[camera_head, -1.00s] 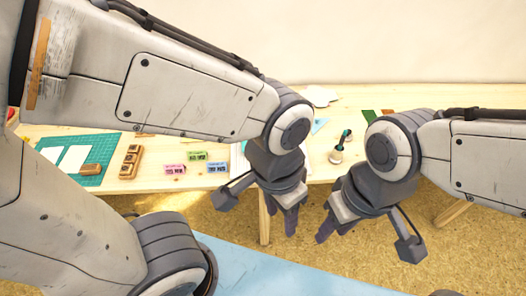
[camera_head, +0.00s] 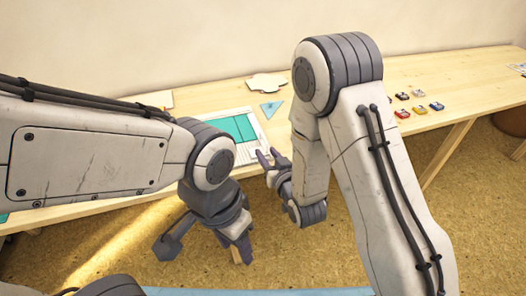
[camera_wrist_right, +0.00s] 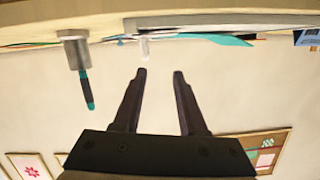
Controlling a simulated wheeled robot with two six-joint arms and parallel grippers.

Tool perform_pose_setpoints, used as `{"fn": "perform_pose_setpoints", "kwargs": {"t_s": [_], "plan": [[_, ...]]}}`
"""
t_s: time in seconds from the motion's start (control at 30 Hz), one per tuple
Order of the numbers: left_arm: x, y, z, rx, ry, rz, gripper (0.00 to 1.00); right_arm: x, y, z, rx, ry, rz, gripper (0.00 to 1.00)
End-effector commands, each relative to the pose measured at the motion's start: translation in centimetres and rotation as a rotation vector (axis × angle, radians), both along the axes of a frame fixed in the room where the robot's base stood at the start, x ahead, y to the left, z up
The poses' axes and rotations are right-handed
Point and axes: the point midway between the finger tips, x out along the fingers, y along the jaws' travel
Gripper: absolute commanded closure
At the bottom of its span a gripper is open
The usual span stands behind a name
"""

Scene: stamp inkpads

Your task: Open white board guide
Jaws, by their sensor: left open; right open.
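The white board guide (camera_head: 211,123) lies on the wooden table as a white frame with a teal surface inside; my arms hide part of it. My right gripper (camera_head: 268,159) is open at the guide's front right side. In the right wrist view its two dark fingers (camera_wrist_right: 158,74) are apart with nothing between them. A small pale, clear-looking knob (camera_wrist_right: 144,48) is just beyond the fingertips, below a grey edge. I cannot tell if they touch. My left gripper (camera_head: 240,250) is open and empty, pointing down over the floor in front of the table.
A teal triangle (camera_head: 271,110) and a pale irregular plate (camera_head: 267,83) lie behind the guide. Several small inkpads (camera_head: 420,109) sit at right. A teal-handled stamp (camera_wrist_right: 85,80) shows in the right wrist view. The table (camera_head: 470,75) has clear room at far right.

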Motion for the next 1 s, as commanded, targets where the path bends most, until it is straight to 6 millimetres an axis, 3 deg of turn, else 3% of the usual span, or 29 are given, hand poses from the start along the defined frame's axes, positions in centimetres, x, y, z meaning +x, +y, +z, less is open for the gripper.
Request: {"fn": "perform_pose_setpoints", "kwargs": {"t_s": [0.03,0.13,0.47,1.0], "plan": [[0.0,0.0,-1.7,0.000,0.000,0.000,0.50,0.1,-0.7,-2.0,0.021,-0.041,-0.013,0.59],[0.0,0.0,-2.6,0.000,0.000,0.000,0.50,0.0,-1.5,-2.6,0.058,-0.121,-0.029,0.59],[0.0,0.0,-4.6,-0.001,-0.001,0.000,0.50,0.2,-2.1,-2.8,0.095,-0.206,-0.040,0.59],[0.0,0.0,-12.8,0.000,0.000,0.000,0.50,2.2,-1.4,-3.0,0.096,-0.208,-0.039,0.59]]}}
